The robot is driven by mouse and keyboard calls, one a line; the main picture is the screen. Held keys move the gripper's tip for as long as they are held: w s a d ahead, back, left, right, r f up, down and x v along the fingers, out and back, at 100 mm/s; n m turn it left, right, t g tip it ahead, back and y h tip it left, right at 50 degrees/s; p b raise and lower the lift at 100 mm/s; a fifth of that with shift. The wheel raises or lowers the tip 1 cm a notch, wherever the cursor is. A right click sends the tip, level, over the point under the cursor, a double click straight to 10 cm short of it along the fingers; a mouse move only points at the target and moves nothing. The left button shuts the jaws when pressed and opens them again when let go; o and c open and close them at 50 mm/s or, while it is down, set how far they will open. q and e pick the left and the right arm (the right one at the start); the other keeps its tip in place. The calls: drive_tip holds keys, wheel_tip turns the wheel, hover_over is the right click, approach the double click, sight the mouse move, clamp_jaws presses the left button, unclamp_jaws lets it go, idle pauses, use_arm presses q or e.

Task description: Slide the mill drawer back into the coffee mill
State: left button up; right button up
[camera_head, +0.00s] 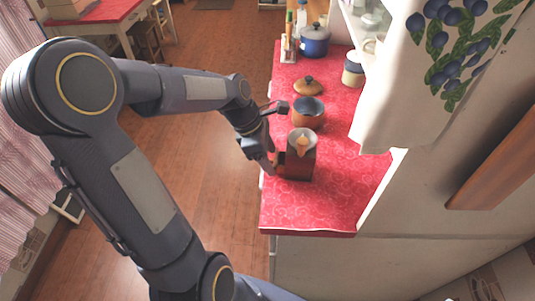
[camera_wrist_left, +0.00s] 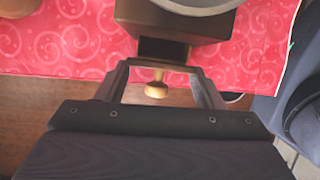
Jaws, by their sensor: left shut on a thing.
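The coffee mill (camera_head: 299,166) is a brown wooden box with a pale metal bowl on top, upright on the red patterned counter. Its underside edge and bowl rim show at the top of the left wrist view (camera_wrist_left: 150,22). The mill drawer (camera_wrist_left: 163,49) shows as a dark block at the mill's front, sticking out toward my gripper, with a round brass-coloured knob (camera_wrist_left: 156,90). How far the drawer sits inside is hidden. My right gripper is not in view.
A copper-coloured pot (camera_head: 308,121) stands just behind the mill, with a wooden lid (camera_head: 308,86) beyond it. A blue pot (camera_head: 314,45) and a cream jar (camera_head: 353,72) stand farther back. The counter's front part (camera_head: 310,212) is clear. A plum-patterned cloth (camera_head: 400,105) hangs at right.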

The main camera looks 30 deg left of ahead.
use_arm(q)
drive_tip(key=shift+d, duration=0.15)
drive_tip(key=shift+w+d+p, duration=0.3)
drive_tip(key=shift+w+d, duration=0.1)
drive_tip(key=shift+d, duration=0.3)
drive_tip(key=o, duration=1)
drive_tip(key=shift+o, duration=0.2)
drive_tip(key=shift+v, duration=3.95)
drive_tip(key=s+d+m+t, duration=0.1)
drive_tip(key=s+d+m, duration=0.2)
drive_tip(key=s+m, duration=0.5)
drive_tip(key=s+d+m+t, duration=0.2)
drive_tip(key=s+d+m, duration=0.2)
drive_tip(key=s+m, duration=0.4)
drive_tip(key=m, duration=0.6)
drive_tip(key=shift+f+t, duration=0.25)
drive_tip(key=shift+t, duration=0.05)
